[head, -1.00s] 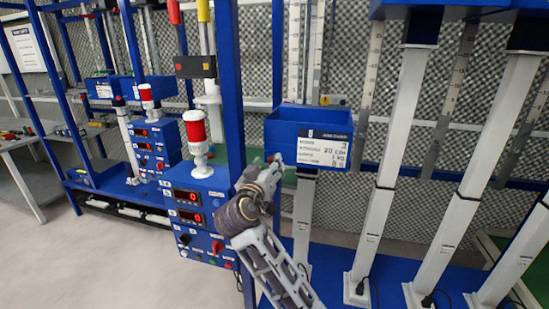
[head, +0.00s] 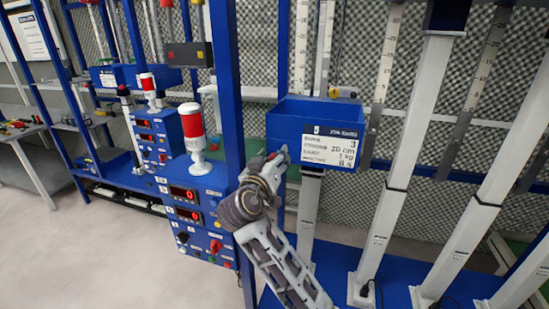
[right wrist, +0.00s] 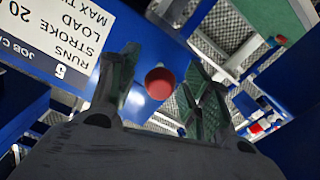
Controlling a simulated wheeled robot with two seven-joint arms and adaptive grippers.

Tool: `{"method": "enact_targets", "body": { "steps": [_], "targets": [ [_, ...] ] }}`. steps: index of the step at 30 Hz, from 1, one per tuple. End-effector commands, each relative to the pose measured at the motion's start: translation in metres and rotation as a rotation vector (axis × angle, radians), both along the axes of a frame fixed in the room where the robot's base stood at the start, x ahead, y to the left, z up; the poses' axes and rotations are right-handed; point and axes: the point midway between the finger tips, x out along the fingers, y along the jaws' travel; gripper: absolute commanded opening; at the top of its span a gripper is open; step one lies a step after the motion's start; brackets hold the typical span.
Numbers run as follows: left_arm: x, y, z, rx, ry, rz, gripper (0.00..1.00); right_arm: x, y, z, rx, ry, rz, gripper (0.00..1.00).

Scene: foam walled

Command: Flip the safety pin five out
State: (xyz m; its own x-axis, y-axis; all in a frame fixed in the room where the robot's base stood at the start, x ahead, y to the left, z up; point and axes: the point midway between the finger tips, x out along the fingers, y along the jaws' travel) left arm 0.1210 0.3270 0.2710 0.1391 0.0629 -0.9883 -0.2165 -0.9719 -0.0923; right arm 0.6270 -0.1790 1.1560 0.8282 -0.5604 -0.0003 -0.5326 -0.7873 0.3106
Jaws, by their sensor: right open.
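My right gripper (head: 276,158) is at the left side of a blue box (head: 300,115) that carries a white job card (head: 330,146). In the right wrist view its two fingers (right wrist: 163,72) stand apart. A round red end (right wrist: 159,83), likely the safety pin's knob, shows in the gap between them. I cannot tell whether it lies level with the fingertips or beyond them. No finger visibly touches it. The card (right wrist: 80,50) in the wrist view reads 5. The pin's shaft is hidden. My left gripper is out of view.
A blue control box (head: 190,205) with red displays and a red signal lamp (head: 191,132) stands left of my arm. A blue upright (head: 228,90) rises close behind the gripper. Several pale slanted columns (head: 405,150) stand at right. Open floor (head: 80,250) lies at lower left.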

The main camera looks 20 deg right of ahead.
Motion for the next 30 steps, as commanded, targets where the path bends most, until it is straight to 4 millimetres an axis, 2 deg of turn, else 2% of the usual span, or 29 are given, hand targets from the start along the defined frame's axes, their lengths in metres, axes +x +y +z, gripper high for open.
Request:
{"method": "enact_targets", "body": {
  "steps": [3, 12, 15, 23, 30],
  "targets": [
    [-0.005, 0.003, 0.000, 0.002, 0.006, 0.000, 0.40, 0.000, 0.000, 0.000, 0.000, 0.000, 0.000, 0.49],
    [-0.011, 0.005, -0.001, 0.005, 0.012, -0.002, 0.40, 0.000, 0.000, 0.000, 0.000, 0.000, 0.000, 0.10],
    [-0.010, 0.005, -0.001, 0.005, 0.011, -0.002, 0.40, 0.000, 0.000, 0.000, 0.000, 0.000, 0.000, 0.00],
    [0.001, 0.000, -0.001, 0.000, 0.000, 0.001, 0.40, -0.003, 0.002, 0.000, 0.001, 0.000, 0.001, 0.00],
    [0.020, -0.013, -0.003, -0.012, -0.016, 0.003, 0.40, -0.022, 0.016, -0.001, 0.003, 0.000, 0.003, 0.00]
  ]
}}
